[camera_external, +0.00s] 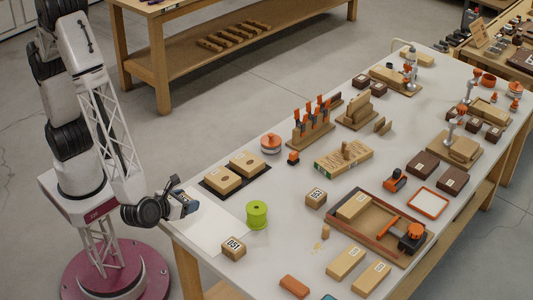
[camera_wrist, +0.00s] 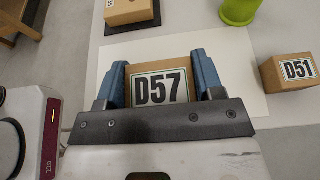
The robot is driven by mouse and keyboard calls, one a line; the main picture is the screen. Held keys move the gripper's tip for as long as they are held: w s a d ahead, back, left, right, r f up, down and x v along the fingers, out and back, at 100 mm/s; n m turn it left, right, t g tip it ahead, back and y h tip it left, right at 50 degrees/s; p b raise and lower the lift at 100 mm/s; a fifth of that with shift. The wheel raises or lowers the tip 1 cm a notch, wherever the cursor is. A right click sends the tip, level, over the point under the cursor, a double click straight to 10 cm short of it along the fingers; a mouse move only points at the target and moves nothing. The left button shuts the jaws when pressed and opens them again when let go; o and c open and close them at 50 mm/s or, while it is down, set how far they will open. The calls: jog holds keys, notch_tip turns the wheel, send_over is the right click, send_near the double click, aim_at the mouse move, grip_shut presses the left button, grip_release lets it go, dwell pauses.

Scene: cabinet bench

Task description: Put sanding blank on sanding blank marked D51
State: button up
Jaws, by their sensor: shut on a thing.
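My gripper (camera_wrist: 160,82) is shut on a tan wooden blank marked D57 (camera_wrist: 180,68), with a blue finger on each side of it. In the external view my gripper (camera_external: 188,206) is over the left end of the bench, by a white sheet; the held blank is hard to make out there. The sanding blank marked D51 (camera_external: 233,248) sits on the bench at the sheet's near edge, its top free. In the wrist view the D51 blank (camera_wrist: 290,72) is to the right of my gripper, apart from it.
A black mat (camera_external: 208,184) with two labelled blocks lies further back. Another labelled block (camera_external: 316,198) stands to the right. An orange block (camera_external: 294,286) lies near the front edge. The white sheet (camera_external: 205,228) is mostly bare.

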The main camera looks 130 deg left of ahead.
jog(key=shift+w+r, duration=0.2)
jog(key=shift+w, duration=0.5)
jog(key=shift+w+r, duration=0.2)
jog(key=shift+w, duration=0.45)
send_over(236, 243)
jog(key=shift+f, duration=0.8)
jog(key=shift+f, duration=0.1)
jog(key=shift+f, duration=1.65)
jog(key=shift+f, duration=0.15)
